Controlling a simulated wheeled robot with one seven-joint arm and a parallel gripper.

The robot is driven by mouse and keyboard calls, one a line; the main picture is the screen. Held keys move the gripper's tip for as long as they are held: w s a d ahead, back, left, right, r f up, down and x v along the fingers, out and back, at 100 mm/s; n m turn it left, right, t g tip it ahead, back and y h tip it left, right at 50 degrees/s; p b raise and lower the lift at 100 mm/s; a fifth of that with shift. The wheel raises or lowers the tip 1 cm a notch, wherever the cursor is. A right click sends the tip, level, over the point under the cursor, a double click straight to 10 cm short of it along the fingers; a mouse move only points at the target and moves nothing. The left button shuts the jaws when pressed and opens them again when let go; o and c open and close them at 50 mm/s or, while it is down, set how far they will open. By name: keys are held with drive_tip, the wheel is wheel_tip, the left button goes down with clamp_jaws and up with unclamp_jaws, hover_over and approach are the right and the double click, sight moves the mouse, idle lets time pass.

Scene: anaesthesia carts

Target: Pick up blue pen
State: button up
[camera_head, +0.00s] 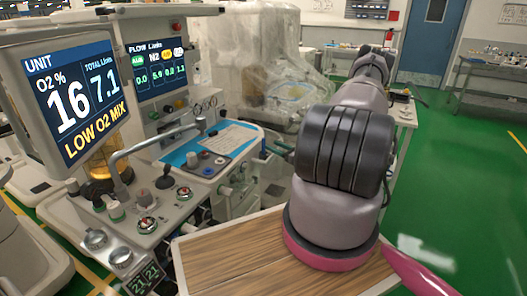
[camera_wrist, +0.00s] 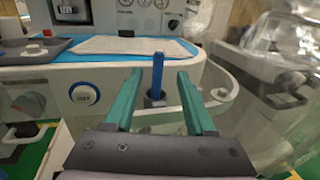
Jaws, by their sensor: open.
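The blue pen (camera_wrist: 157,72) stands upright in a small dark holder (camera_wrist: 155,101) at the front edge of a white cart in the wrist view. My gripper (camera_wrist: 158,80), with two green fingers, is open and empty. Its fingers are spread to the left and right of the pen in the picture. I cannot tell whether the pen is between the fingertips or still beyond them.
A paper sheet (camera_wrist: 135,45) lies on the blue mat (camera_wrist: 80,58) on the cart top. A grey tray (camera_wrist: 35,50) is at its left. A monitor (camera_head: 75,90) stands left in the head view. A plastic-covered machine (camera_head: 265,60) stands behind. Green floor (camera_head: 445,180) is open at right.

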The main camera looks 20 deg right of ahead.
sight(263, 142)
drive_tip(key=x, duration=0.6)
drive_tip(key=shift+w+a, duration=0.25)
drive_tip(key=shift+w, duration=0.1)
clamp_jaws()
